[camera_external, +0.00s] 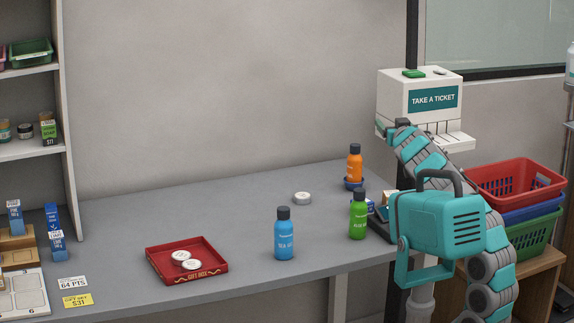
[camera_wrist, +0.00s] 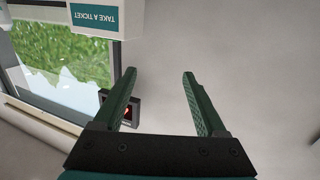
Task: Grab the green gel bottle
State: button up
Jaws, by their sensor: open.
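The green gel bottle (camera_external: 358,217) stands upright on the grey counter (camera_external: 235,221), near its right end. It has a dark cap. It does not show in the wrist view. My gripper (camera_wrist: 160,92) is open, with nothing between its two dark green fingers. In the external view my arm reaches up beside the ticket machine (camera_external: 420,98), above and to the right of the green bottle. The gripper's fingers are hard to make out there.
A blue bottle (camera_external: 284,236) stands left of the green one, and an orange bottle (camera_external: 355,165) stands behind it. A white round tin (camera_external: 302,198) lies between them. A red tray (camera_external: 187,271) holds white tins. Stacked baskets (camera_external: 515,181) stand at the right.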

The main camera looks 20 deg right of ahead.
jog(key=s+a+f+n+t+y+b, duration=0.1)
jog(key=s+a+f+n+y, duration=0.4)
jog(key=a, duration=0.4)
jog(key=m+y, duration=0.1)
send_near(357, 189)
jog(key=w, duration=0.4)
jog(key=shift+w+d+f, duration=0.15)
jog(key=shift+w+d, duration=0.15)
jog(key=shift+d, duration=0.05)
jog(key=shift+w+f, duration=0.15)
jog(key=shift+w, duration=0.1)
jog(key=shift+w+a+b, duration=0.2)
jog(key=shift+w+a, duration=0.05)
jog(key=shift+w, duration=1.55)
jog(key=shift+w+a+b, duration=0.2)
jog(key=shift+w, duration=1.6)
jog(key=shift+y, duration=0.4)
grip_shut()
